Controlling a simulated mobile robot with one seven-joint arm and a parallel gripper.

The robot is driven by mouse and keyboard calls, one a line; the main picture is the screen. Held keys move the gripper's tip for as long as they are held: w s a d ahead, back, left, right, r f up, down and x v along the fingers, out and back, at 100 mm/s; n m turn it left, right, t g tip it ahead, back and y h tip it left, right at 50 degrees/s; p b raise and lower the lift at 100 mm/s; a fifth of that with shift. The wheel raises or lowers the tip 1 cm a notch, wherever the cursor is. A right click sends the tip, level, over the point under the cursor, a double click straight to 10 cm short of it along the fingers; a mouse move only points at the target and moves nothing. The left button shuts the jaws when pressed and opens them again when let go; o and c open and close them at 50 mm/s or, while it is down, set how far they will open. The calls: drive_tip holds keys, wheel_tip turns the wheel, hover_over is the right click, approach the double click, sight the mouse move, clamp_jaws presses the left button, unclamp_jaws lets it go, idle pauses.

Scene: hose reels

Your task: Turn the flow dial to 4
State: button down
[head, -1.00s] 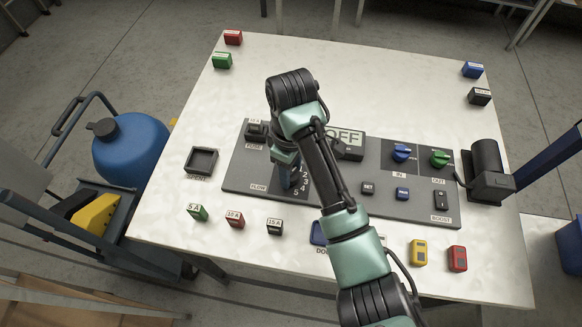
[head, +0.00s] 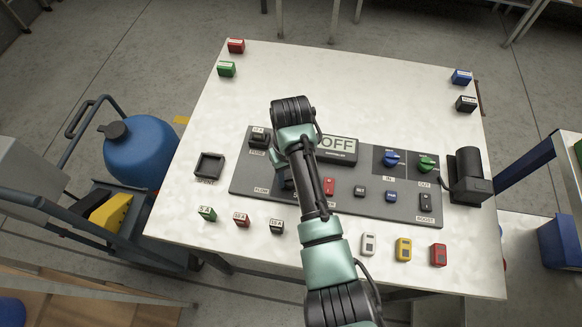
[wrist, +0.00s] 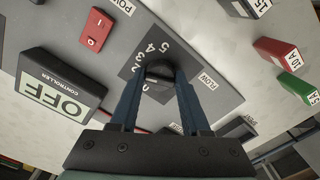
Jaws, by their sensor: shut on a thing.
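The flow dial is a dark round knob (wrist: 159,72) on a plate whose printed numbers 5, 4, 3 and 2 fan around it in the wrist view. My gripper (wrist: 157,88) is shut on this knob, with one blue finger on each side. The knob's pointer is hidden, so I cannot tell which number it is at. In the head view my gripper (head: 287,182) is down at the FLOW part of the grey panel (head: 340,204), and my arm hides the dial and its numbers.
A controller display (wrist: 55,95) reading OFF and a red power switch (wrist: 95,29) stand close to the gripper. Blue (head: 391,158) and green (head: 426,163) knobs are on the panel's right. Small labelled blocks, including a red one (head: 241,219), lie along the front.

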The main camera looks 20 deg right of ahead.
drive_tip(key=m+p, duration=0.3)
drive_tip(key=m, duration=0.2)
drive_tip(key=shift+r+m, duration=0.15)
drive_tip(key=shift+m, duration=0.15)
drive_tip(key=shift+w+m+p, duration=0.1)
drive_tip(key=shift+m+p, duration=0.55)
drive_tip(key=shift+m, duration=1.65)
drive_tip(key=shift+c, duration=1.9)
unclamp_jaws()
wheel_tip(320, 180, up, 13)
